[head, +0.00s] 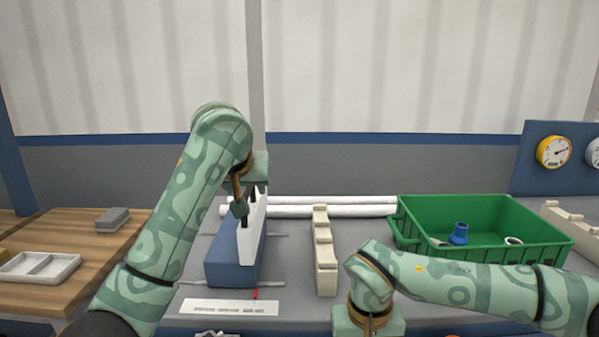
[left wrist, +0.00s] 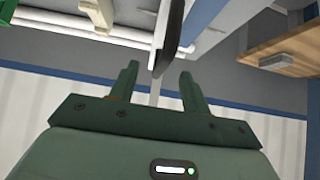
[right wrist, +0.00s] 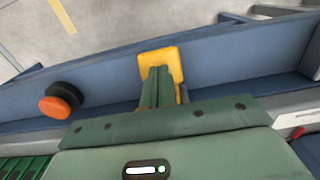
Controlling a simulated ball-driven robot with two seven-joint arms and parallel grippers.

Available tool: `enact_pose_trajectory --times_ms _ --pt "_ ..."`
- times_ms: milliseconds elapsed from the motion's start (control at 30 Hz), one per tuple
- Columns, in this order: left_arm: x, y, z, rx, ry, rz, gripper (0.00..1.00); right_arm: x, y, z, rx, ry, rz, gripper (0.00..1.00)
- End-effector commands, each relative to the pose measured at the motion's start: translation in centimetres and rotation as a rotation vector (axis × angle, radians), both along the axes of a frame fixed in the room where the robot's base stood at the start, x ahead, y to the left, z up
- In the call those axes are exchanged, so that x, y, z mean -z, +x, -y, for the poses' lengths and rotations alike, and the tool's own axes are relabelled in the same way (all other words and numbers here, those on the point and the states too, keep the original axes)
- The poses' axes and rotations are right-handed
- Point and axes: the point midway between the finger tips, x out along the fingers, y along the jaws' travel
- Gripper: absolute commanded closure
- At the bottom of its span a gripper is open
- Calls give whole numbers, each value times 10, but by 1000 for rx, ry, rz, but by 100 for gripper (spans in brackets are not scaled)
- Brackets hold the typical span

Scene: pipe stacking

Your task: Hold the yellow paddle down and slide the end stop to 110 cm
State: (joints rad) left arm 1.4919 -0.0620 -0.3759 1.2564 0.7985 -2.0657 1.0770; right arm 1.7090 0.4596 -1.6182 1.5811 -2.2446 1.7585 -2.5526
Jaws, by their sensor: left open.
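What appears to be the end stop is a blue block (head: 233,258) with an upright white plate (head: 254,232) and dark upright parts, on thin rods. A red pointer (head: 255,293) stands by its front, at the right part of a white scale strip (head: 228,307); its marks are too small to read. My left gripper (head: 241,207) is at the plate's top. In the left wrist view its open fingers (left wrist: 158,80) have a dark edge (left wrist: 170,45) between their tips. The yellow paddle (right wrist: 161,57) lies under the closed-together fingertips of my right gripper (right wrist: 158,72); whether they press it I cannot tell.
A beige notched rack (head: 325,255) stands right of the end stop, with white pipes (head: 300,211) behind. A green crate (head: 480,240) holds a blue fitting (head: 459,233). An orange button (right wrist: 58,101) sits near the paddle. A wooden table (head: 85,250) stands left.

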Motion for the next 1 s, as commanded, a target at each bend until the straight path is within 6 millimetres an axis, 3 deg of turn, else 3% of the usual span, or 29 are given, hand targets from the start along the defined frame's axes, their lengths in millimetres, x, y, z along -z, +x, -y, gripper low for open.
enact_pose_trajectory --times_ms 500,1000 --pt "26 25 0 0 1 -1 53 6 -3 1 -1 -4 -11 100" --pt "27 26 0 1 1 0 53 7 -3 1 -1 -5 -13 100"
